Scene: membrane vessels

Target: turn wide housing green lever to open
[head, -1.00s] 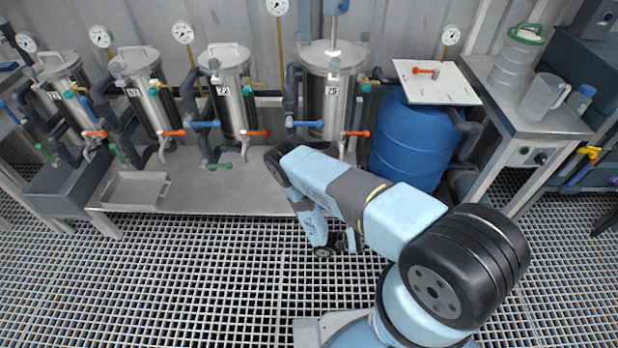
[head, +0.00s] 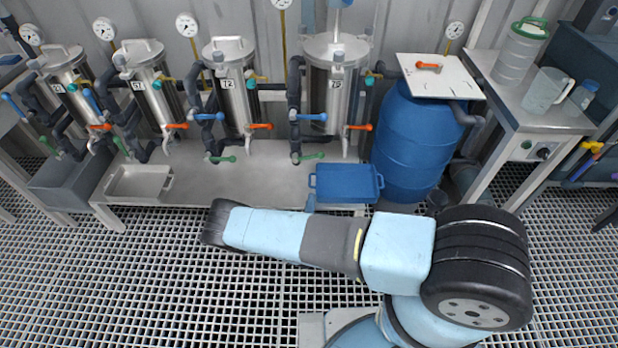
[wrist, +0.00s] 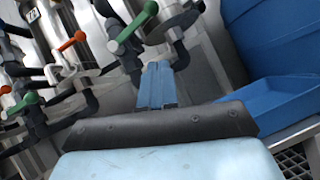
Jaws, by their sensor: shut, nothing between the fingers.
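The wide housing (head: 335,85) is the broad steel vessel at the right of the row in the head view. Its green lever (head: 308,156) sits low at its front, roughly horizontal across a dark valve. In the wrist view the wide housing's green lever (wrist: 132,28) appears at the top, slanting up to the right. My gripper (wrist: 157,80) shows there as blue fingers shut together and empty, just below the lever and apart from it as far as I can tell. In the head view the gripper is mostly hidden behind my arm.
A blue tray (head: 345,195) lies on the bench edge beside the blue barrel (head: 415,135). The wide housing's orange lever (head: 359,127) and blue lever (head: 311,117) are above. Housing 72's green lever (head: 224,159) is to the left. A steel tray (head: 140,197) sits farther left.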

